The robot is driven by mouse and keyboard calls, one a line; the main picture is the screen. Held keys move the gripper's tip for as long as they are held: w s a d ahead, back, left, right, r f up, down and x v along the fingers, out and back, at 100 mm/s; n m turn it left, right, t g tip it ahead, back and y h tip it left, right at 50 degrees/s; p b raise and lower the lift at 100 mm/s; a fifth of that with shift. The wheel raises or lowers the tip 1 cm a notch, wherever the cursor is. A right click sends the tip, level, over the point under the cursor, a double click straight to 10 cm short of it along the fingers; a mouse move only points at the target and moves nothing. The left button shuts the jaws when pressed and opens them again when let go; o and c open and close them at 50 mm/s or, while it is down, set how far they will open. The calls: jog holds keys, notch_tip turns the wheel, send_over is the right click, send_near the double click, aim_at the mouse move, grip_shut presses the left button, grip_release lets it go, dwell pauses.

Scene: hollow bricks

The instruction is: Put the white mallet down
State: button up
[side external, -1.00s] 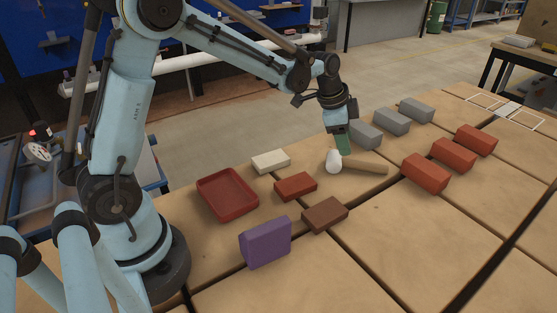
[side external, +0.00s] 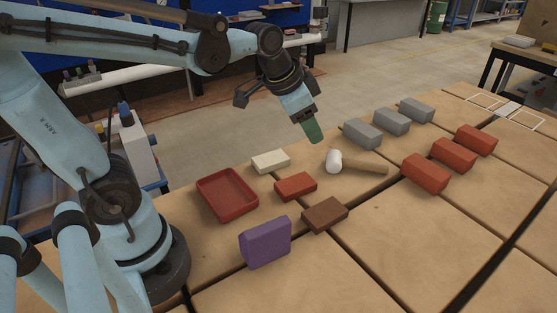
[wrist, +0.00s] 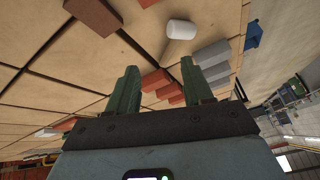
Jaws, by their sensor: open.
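The white mallet (side external: 334,162) lies on the table with its white head to the left and its wooden handle (side external: 366,168) pointing right. Its white head also shows in the wrist view (wrist: 181,30). My gripper (side external: 314,136) is above the table, up and to the left of the mallet and apart from it. In the wrist view my green fingers (wrist: 158,82) are spread with nothing between them.
Grey bricks (side external: 391,121) stand behind the mallet, and red bricks (side external: 453,154) to the right. A cream brick (side external: 271,161), a red brick (side external: 295,186), a brown brick (side external: 325,215), a purple block (side external: 265,242) and a red tray (side external: 205,190) are nearer my base. The front right table is clear.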

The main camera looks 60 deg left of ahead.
jog(key=s+f+n+t, duration=0.1)
jog(key=s+f+n, duration=0.1)
jog(key=s+n, duration=0.2)
jog(key=s, duration=0.3)
jog(key=shift+s+d+f+t, duration=0.2)
jog(key=shift+s+d+t, duration=0.05)
jog(key=shift+d+t, duration=0.05)
jog(key=o, duration=0.4)
jog(key=shift+a+n, duration=0.15)
jog(key=shift+n, duration=0.15)
jog(key=o, duration=0.5)
jog(key=s+n+g, duration=0.1)
jog(key=n, duration=0.1)
jog(key=s+a+n+g, duration=0.1)
jog(key=n, duration=0.1)
jog(key=s+a+r+n+g+h, duration=0.1)
jog(key=n, duration=0.1)
jog(key=shift+a+n+g, duration=0.1)
jog(key=shift+n+g, duration=0.3)
jog(key=s+r+n+g+h, duration=0.4)
jog(key=r+n+h, duration=0.15)
jog(key=n, duration=0.45)
jog(key=shift+y, duration=0.25)
jog(key=x, duration=0.8)
jog(key=shift+s+f, duration=0.3)
jog(key=shift+f, duration=0.05)
